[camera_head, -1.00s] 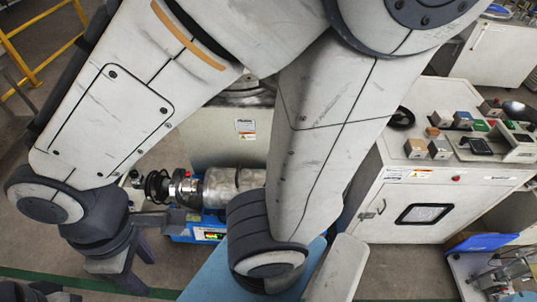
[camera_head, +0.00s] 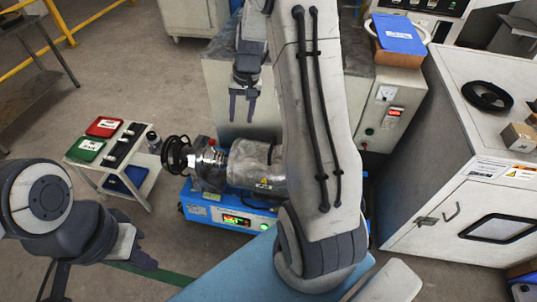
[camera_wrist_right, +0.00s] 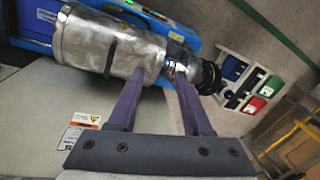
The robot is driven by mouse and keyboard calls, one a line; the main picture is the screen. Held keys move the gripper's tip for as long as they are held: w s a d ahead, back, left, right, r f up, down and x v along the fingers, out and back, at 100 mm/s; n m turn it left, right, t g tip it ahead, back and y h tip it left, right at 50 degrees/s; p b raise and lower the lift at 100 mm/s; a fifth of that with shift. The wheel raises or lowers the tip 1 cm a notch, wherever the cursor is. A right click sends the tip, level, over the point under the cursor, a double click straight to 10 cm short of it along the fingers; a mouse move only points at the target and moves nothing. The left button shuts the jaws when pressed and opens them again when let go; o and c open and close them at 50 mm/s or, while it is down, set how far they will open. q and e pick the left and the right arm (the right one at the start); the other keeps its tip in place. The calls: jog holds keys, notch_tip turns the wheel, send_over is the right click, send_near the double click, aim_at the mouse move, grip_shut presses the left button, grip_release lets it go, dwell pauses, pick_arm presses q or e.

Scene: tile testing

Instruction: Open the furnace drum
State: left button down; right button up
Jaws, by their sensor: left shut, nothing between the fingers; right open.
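The furnace drum (camera_head: 255,165) is a silvery metal cylinder lying on a blue base (camera_head: 232,216) with a lit display. A shiny metal collar and dark coil are at its left end. In the right wrist view the drum (camera_wrist_right: 90,42) appears from its far side, with a dark band around it. My right gripper (camera_head: 243,118) is open and empty, just beyond the drum with fingers pointing toward it; its fingers (camera_wrist_right: 158,76) overlap the collar end in the wrist view, contact unclear. My left gripper (camera_head: 143,260) is shut and empty at the lower left, away from the drum.
A small white cart (camera_head: 112,150) with red and green boxes stands left of the drum. A grey cabinet (camera_head: 222,95) stands behind it. A white oven cabinet (camera_head: 450,195) is at the right. Open floor lies at the upper left.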

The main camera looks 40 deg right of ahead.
aim_at(272, 146)
jog(key=s+d+f+m+b, duration=0.1)
jog(key=d+f+m+b, duration=0.3)
jog(key=d+f, duration=0.8)
jog(key=f+b, duration=0.1)
jog(key=f, duration=0.2)
jog(key=w+f, duration=0.1)
jog(key=f, duration=0.2)
jog(key=f+b, duration=0.1)
jog(key=f, duration=0.2)
jog(key=shift+w+b, duration=0.15)
jog(key=shift+b, duration=0.15)
pick_arm(q)
notch_tip(272, 146, down, 9)
jog(key=shift+r, duration=0.15)
pick_arm(e)
grip_shut()
